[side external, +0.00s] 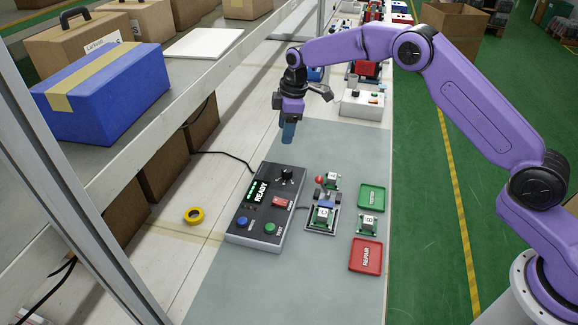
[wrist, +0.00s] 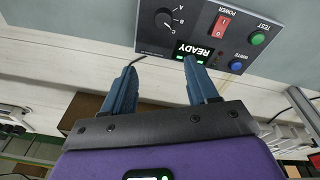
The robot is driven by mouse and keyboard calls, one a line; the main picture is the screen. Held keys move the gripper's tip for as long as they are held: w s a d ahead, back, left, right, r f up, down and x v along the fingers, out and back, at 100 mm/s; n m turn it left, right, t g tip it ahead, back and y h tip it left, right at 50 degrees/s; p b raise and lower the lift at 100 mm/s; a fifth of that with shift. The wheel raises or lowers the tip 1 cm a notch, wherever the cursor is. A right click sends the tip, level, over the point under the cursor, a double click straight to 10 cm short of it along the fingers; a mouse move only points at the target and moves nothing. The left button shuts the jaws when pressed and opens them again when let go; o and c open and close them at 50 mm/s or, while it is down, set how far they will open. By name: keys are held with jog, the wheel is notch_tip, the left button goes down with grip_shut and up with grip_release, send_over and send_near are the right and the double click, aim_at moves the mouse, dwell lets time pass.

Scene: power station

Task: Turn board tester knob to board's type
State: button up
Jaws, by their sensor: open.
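The board tester (side external: 240,232) is a dark grey box on the grey mat, its lit display reading READY. Its black knob (side external: 287,175) sits at the far end; in the wrist view the knob (wrist: 165,19) has marks A, B and C around it. I cannot tell which mark it points at. A green board (side external: 323,215) whose label looks like C sits in the test fixture (side external: 321,229) to the right of the tester. My gripper (side external: 288,134) is open and empty, above and beyond the knob; its two blue fingers (wrist: 160,64) are spread apart, not touching the tester.
More boards lie near the fixture, one (side external: 367,224) looking like B and one (side external: 332,180) behind. A green tray (side external: 371,198) and a red REPAIR tray (side external: 365,257) are on the right. Yellow tape (side external: 194,215) lies left. A shelf with a blue box (side external: 105,95) stands left.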

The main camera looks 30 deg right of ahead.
jog(key=s+d+r+m+t+y, duration=0.2)
jog(key=s+d+m, duration=0.2)
jog(key=s+d, duration=0.1)
jog(key=m, duration=0.1)
send_near(287, 169)
jog(key=x, duration=0.8)
jog(key=shift+f, duration=0.25)
jog(key=c, duration=1)
